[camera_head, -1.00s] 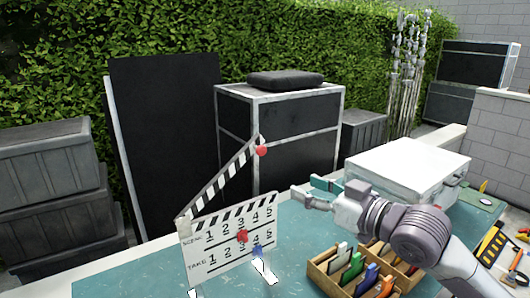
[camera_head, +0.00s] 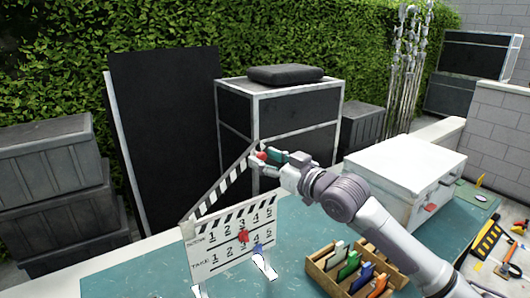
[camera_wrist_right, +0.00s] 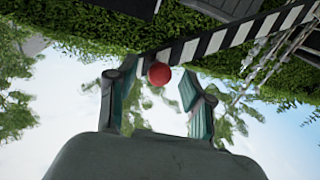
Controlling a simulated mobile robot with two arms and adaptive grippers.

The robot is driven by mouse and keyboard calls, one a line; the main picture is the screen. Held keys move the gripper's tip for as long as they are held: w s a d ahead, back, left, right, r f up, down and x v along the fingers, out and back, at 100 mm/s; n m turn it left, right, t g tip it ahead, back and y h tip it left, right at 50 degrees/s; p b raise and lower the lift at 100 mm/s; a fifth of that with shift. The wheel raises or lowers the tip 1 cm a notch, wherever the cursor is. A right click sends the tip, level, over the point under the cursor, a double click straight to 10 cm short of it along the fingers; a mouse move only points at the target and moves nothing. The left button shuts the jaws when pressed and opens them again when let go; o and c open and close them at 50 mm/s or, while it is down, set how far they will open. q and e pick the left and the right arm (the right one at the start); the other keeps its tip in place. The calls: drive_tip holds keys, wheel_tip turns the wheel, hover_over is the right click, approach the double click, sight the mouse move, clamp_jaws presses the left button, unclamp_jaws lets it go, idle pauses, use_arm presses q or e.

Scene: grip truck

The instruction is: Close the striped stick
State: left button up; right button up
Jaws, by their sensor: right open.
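A white clapperboard (camera_head: 228,249) with black numbers stands upright on the teal table. Its striped stick (camera_head: 216,192) is raised, slanting up to the right from the hinge at the board's left. A red ball (camera_head: 262,156) sits at the stick's free end. My right gripper (camera_head: 263,160) is at that end, its fingers around or right beside the ball. In the right wrist view my open gripper (camera_wrist_right: 156,92) has the red ball (camera_wrist_right: 159,74) between its fingertips, with gaps on both sides. The striped stick (camera_wrist_right: 225,37) crosses just beyond. My left gripper is not in view.
A wooden tray (camera_head: 320,276) with colored items lies on the table (camera_head: 300,225), below my right arm. A white case (camera_head: 402,165) stands at the right. Dark cases (camera_head: 290,140) and a hedge are behind the table.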

drive_tip(key=shift+w+a, duration=0.25)
clamp_jaws()
idle(0.3)
